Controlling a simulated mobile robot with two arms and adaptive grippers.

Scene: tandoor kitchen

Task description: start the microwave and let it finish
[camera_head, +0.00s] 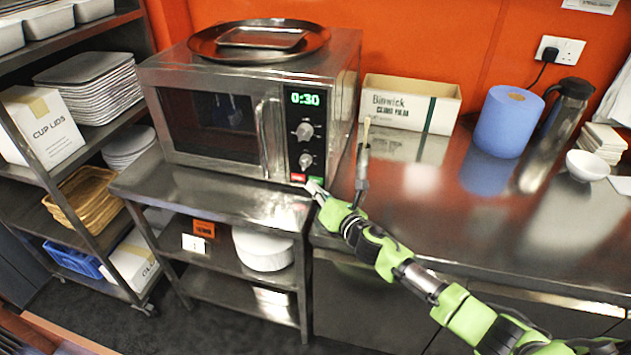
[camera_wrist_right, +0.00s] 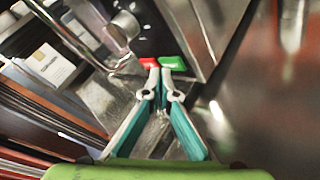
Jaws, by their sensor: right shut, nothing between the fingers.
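The steel microwave (camera_head: 340,85) stands on a steel table, its door closed and its window dark. Its green display (camera_head: 305,99) reads 0:30. Two knobs sit below the display. At the panel's bottom are a red button (camera_wrist_right: 148,62) and a green button (camera_wrist_right: 175,63), side by side. My right gripper (camera_wrist_right: 161,74) is shut and empty. Its fingertips are at the lower edge of these buttons, close to both; I cannot tell whether they touch. In the head view the right gripper (camera_head: 313,188) is just below the panel. My left gripper is not in view.
A round tray (camera_head: 205,45) lies on the microwave. To the right, the steel counter (camera_head: 440,225) holds a carton (camera_head: 410,104), a blue paper roll (camera_head: 507,122), a dark jug (camera_head: 567,105) and a white bowl (camera_head: 587,165). A loaded shelf rack (camera_head: 100,140) stands at left.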

